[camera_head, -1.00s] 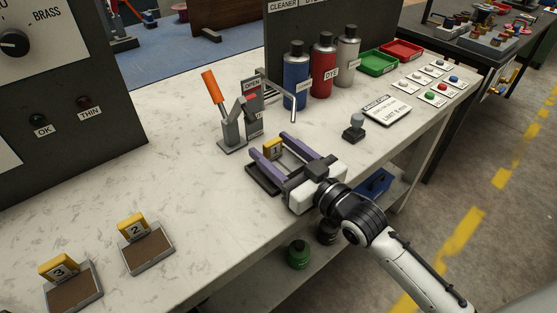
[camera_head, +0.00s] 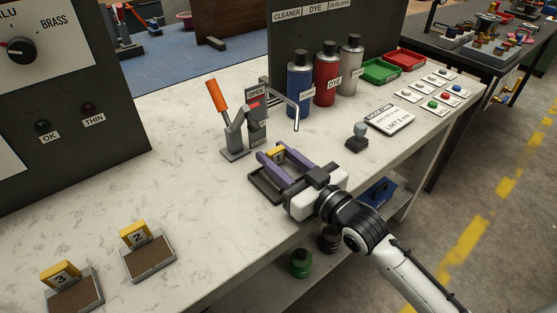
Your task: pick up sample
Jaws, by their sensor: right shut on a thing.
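My right gripper (camera_head: 273,155) reaches in from the lower right, with its two purple fingers low over the front tray (camera_head: 262,191). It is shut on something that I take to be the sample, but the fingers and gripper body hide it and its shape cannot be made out. A yellow number tag (camera_head: 276,152) shows partly between the fingers at the back of this tray. My left gripper is not in view.
Trays with yellow tags 2 (camera_head: 150,262) and 3 (camera_head: 76,295) stand at the left. An orange-handled clamp (camera_head: 233,130) stands behind the gripper, a small grey-knobbed stand (camera_head: 357,138) to its right. Bottles (camera_head: 326,78) stand behind.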

